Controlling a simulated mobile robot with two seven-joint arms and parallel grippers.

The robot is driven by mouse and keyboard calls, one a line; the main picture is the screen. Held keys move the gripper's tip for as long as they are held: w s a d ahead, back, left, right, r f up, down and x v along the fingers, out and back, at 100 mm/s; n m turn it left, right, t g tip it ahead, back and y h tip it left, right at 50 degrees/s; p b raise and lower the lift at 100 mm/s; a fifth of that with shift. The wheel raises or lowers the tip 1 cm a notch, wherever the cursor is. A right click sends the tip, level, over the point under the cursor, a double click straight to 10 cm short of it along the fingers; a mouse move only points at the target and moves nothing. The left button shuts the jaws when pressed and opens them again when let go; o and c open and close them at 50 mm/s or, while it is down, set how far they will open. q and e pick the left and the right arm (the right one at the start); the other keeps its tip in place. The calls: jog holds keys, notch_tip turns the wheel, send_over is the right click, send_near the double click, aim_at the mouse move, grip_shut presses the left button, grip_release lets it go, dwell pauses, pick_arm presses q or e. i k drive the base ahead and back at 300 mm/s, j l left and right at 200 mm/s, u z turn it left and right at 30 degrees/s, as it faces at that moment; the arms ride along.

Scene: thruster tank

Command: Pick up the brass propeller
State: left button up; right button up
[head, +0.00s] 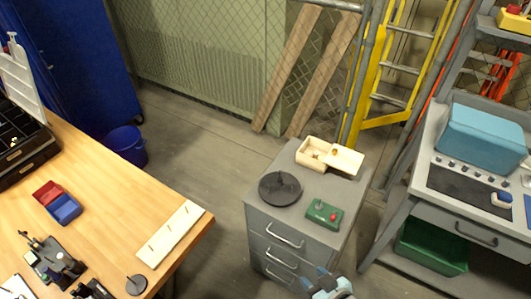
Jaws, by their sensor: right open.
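A pale wooden box (309,145) stands on top of the grey drawer cabinet, with its pale lid or tray part (346,161) at its right side. Small brass-coloured pieces (317,156) show inside the box; one of them may be the brass propeller, but they are too small to tell. My right gripper (328,283) is at the bottom edge, in front of the cabinet's drawers in the picture, well below the box. It is open, and no object shows between its fingers. My left gripper is not in view.
The grey cabinet (262,222) also bears a dark round disc (280,188) and a green switch box (323,214). A wooden workbench (105,185) is at left, with a pegged white board (170,234). A grey bench with a blue case (482,137) is at right. Floor shows between them.

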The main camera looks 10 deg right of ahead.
aim_at(316, 155)
jog(key=l+u, duration=0.3)
jog(key=u, duration=0.15)
jog(key=l+u, duration=0.3)
jog(key=u, duration=0.2)
jog(key=l, duration=0.8)
